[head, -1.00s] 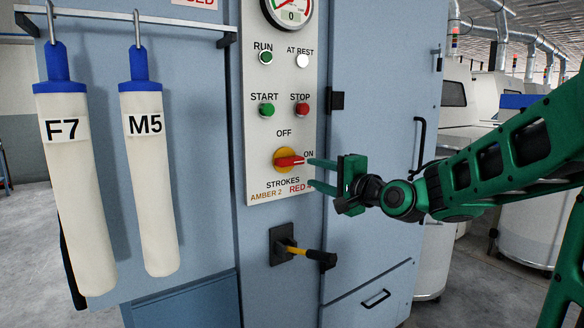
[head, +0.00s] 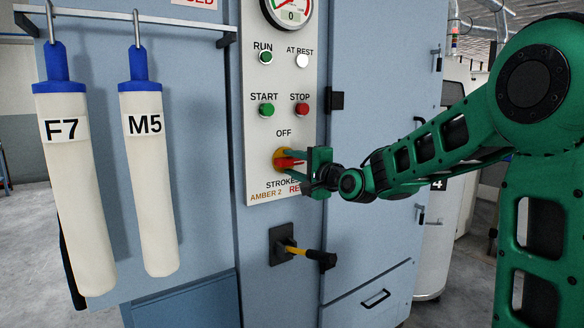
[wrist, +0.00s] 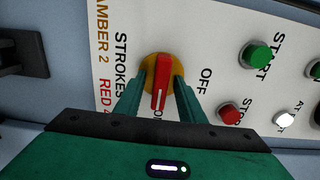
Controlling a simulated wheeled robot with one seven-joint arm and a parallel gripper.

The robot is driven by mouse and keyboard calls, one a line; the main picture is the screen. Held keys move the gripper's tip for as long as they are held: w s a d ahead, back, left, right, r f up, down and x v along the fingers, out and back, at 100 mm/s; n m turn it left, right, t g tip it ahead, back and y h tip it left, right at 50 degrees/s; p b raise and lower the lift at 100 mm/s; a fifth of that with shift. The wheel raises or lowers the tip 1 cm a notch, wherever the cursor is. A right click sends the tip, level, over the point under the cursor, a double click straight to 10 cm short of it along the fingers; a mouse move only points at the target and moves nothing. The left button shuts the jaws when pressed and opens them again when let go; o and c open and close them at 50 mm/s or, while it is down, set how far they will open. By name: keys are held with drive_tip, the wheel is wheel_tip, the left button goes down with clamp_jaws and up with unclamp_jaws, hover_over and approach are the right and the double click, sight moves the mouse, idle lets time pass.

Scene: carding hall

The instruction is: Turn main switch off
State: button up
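The main switch (head: 281,160) is a red handle on a yellow disc, low on the pale control panel (head: 255,130). Its handle lies sideways toward the ON mark, with OFF printed above the disc. In the wrist view the red handle (wrist: 161,80) stands between the two green fingers. My gripper (wrist: 158,100) is open around it, with one finger on each side and a gap showing to the handle. In the head view my gripper (head: 300,163) covers the ON label and part of the lower lettering.
Green START (head: 266,110) and red STOP (head: 299,110) buttons sit above the switch. RUN (head: 266,57) and lit AT REST (head: 302,61) lamps are higher. A yellow-and-black lever (head: 307,253) sticks out below. Two labelled bags (head: 75,190) hang at the left.

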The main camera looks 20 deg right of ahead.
clamp_jaws()
drive_tip(key=shift+n, duration=0.3)
drive_tip(key=n, duration=0.4)
drive_tip(key=shift+f, duration=0.15)
drive_tip(key=n, duration=0.4)
drive_tip(key=shift+n, duration=0.4)
drive_tip(key=n, duration=0.4)
drive_tip(key=shift+f+n, duration=0.1)
drive_tip(key=shift+n, duration=2.1)
